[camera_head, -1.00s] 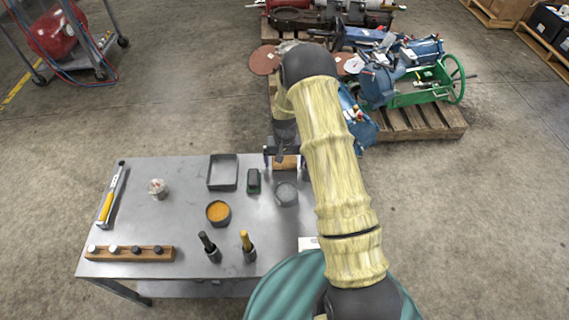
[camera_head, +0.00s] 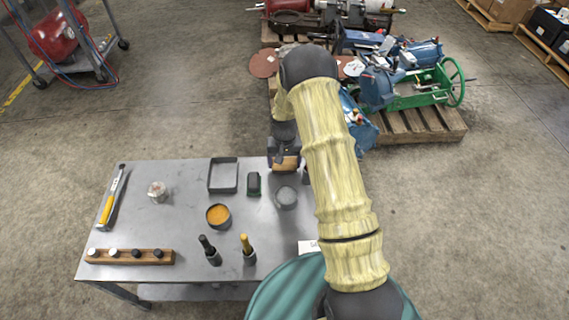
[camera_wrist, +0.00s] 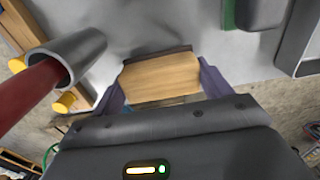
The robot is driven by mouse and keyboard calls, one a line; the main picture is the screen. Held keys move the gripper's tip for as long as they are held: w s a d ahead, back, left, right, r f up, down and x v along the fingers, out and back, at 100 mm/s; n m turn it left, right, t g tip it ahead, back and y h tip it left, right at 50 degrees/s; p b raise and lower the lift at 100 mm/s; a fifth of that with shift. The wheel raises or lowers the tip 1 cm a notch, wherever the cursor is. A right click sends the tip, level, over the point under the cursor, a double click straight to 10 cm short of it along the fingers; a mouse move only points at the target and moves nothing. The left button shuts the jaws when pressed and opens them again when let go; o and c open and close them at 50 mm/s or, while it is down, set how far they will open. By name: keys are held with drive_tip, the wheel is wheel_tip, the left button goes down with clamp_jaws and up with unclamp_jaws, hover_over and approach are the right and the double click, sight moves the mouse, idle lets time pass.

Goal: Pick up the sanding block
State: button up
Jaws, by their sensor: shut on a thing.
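The sanding block, a light wooden block with a dark strip along one long edge, is at the back right of the grey metal table. In the head view the sanding block (camera_head: 286,163) shows just below my gripper (camera_head: 284,158). In the wrist view the sanding block (camera_wrist: 160,78) lies between my two purple-grey fingers, which press on its short ends. My gripper (camera_wrist: 162,84) is shut on it. I cannot tell whether its underside touches the table.
On the table (camera_head: 180,200) stand a grey tray (camera_head: 223,189), a green-and-black block (camera_head: 254,184), a grey round container (camera_head: 286,197), and an orange-filled bowl (camera_head: 218,216). A red handle in a grey cylinder (camera_wrist: 75,55) is close left in the wrist view.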

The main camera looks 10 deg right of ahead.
wheel_tip(320, 180, up, 9)
drive_tip(key=shift+p, duration=0.85)
